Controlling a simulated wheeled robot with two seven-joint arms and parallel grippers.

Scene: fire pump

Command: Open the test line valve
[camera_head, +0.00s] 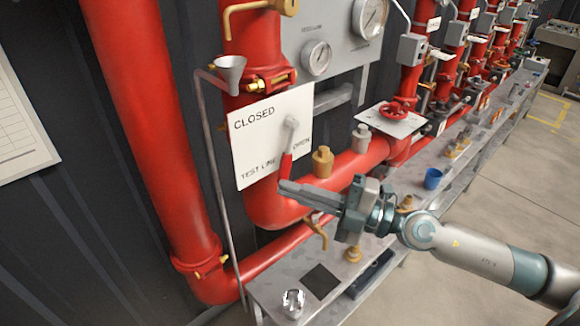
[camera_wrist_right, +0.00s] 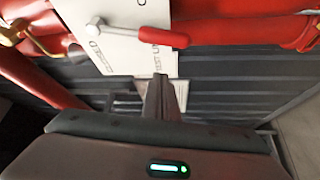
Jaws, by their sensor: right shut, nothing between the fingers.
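The test line valve has a white plate (camera_head: 254,125) lettered CLOSED, TEST LINE and OPEN, mounted on the red piping. Its lever has a grey stem and a red handle (camera_head: 285,166) that slants down toward the lower part of the plate. My right gripper (camera_head: 282,185) is shut, its fingertips right beside the lower end of the red handle; I cannot tell whether they touch. In the right wrist view, the red handle (camera_wrist_right: 163,37) lies across the plate (camera_wrist_right: 120,45), just beyond the shut fingers (camera_wrist_right: 162,85). My left gripper is not in view.
A red wheel valve (camera_head: 398,109) and pressure gauges (camera_head: 316,58) are to the right and above. A large red pipe (camera_head: 145,130) stands at left. A grey bench (camera_head: 350,270) below carries a blue cup (camera_head: 432,178) and brass fittings. Floor at right is open.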

